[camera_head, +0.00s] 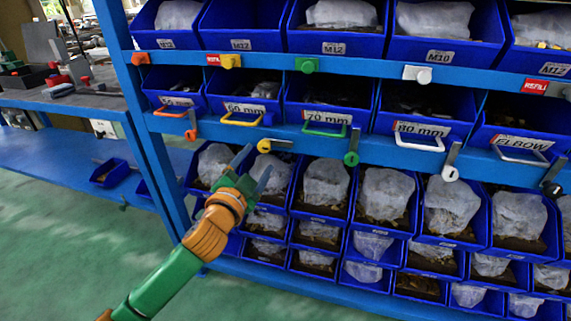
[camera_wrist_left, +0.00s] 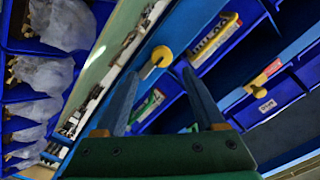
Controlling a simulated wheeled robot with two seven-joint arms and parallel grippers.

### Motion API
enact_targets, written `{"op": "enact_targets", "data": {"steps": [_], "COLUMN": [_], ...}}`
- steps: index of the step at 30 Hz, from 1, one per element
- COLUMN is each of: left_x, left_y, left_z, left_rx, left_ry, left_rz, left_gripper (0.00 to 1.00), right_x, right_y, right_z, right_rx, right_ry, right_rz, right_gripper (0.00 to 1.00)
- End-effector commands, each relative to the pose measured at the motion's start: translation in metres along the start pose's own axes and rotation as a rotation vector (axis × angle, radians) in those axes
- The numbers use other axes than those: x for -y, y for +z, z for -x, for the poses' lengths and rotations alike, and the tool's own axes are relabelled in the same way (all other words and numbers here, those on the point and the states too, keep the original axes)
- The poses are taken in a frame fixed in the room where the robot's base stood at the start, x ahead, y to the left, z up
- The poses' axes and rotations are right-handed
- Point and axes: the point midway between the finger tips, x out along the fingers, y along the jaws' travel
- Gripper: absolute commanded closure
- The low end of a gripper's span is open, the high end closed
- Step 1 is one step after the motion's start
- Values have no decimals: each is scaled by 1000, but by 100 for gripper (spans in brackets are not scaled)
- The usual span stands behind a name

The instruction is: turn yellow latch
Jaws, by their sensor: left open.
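The yellow latch (camera_head: 265,146) is a round yellow knob with a short metal lever pointing right, on the blue rail under the middle bin row. Its yellow knob also shows in the left wrist view (camera_wrist_left: 162,56), just beyond the fingertips and between their lines. My left gripper (camera_head: 252,167) is open and empty, below and slightly left of the latch, its fingers pointing up toward the rail. It also shows in the wrist view (camera_wrist_left: 160,73), apart from the knob as far as I can tell. My right gripper is not in view.
An orange latch (camera_head: 191,134) is to the left; a green latch (camera_head: 351,158), a white latch (camera_head: 450,173) and a black latch (camera_head: 552,188) are to the right. A yellow bin handle (camera_head: 243,120) sits just above. Lower bins (camera_head: 325,186) hold bagged parts behind my gripper.

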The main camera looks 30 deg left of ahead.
Motion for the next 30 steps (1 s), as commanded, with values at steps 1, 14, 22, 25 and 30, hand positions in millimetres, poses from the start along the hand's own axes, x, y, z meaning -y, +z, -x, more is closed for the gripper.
{"op": "enact_targets", "data": {"steps": [1, 14, 22, 25, 30], "left_x": [1, 1, 0, 0, 1], "left_y": [-1, -2, -1, -1, -1], "left_z": [-3, -66, -70, -70, -70], "left_rx": [-3, -3, -2, -2, -2], "left_ry": [-4, -2, 0, 0, -1], "left_rz": [-1, 0, -1, -1, -1], "left_gripper": [29, 29, 29, 43, 88], "right_x": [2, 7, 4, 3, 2], "right_y": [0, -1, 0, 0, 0], "right_z": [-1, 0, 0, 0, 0], "right_rx": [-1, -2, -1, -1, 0], "right_ry": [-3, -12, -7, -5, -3], "right_rz": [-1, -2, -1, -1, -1], "right_gripper": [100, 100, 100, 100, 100]}}
